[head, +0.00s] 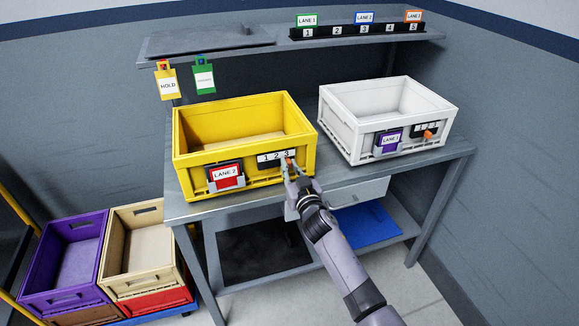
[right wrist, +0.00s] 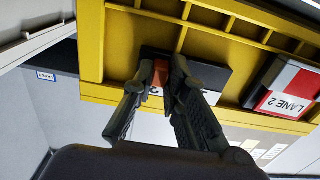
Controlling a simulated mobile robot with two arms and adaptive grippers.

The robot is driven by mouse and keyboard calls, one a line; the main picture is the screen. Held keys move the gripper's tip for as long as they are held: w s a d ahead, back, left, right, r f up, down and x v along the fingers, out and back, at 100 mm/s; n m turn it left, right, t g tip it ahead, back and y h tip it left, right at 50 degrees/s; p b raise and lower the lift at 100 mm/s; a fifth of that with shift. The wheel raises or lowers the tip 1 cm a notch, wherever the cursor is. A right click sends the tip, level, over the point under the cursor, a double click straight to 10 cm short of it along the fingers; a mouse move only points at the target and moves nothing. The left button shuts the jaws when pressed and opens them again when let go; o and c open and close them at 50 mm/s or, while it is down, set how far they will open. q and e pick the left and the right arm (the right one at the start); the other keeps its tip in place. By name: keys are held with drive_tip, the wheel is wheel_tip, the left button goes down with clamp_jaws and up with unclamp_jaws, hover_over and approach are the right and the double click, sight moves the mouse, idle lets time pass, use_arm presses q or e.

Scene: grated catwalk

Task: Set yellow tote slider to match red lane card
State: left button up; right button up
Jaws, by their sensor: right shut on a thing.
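The yellow tote (head: 245,150) stands on the workbench, its front facing me. A red card marked LANE 2 (head: 228,176) sits in a holder on the left of its front; it also shows in the right wrist view (right wrist: 289,93). To its right is a black slider plate numbered 1 2 3 (head: 270,157), with an orange slider knob (right wrist: 159,77) at the right end, near the 3. My right gripper (head: 289,164) is shut on this knob, and its fingers partly hide the plate in the right wrist view (right wrist: 162,72). My left gripper is not in view.
A white tote (head: 340,125) with a purple lane card and its own orange slider stands to the right on the workbench (head: 440,157). A shelf (head: 270,47) above holds numbered slots with lane cards. Yellow and green tags hang from it. Purple and tan crates stand lower left.

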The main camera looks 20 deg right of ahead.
drive_tip(key=shift+a+b, duration=0.45)
drive_tip(key=shift+a, duration=1.05)
idle(0.6)
drive_tip(key=o, duration=0.6)
drive_tip(key=shift+s, duration=0.1)
drive_tip(key=shift+s+p, duration=0.7)
drive_tip(key=shift+s, duration=0.55)
drive_tip(key=p, duration=0.2)
approach(276, 162)
drive_tip(key=shift+s+d, duration=0.1)
drive_tip(key=shift+s, duration=0.3)
drive_tip(key=shift+f, duration=0.15)
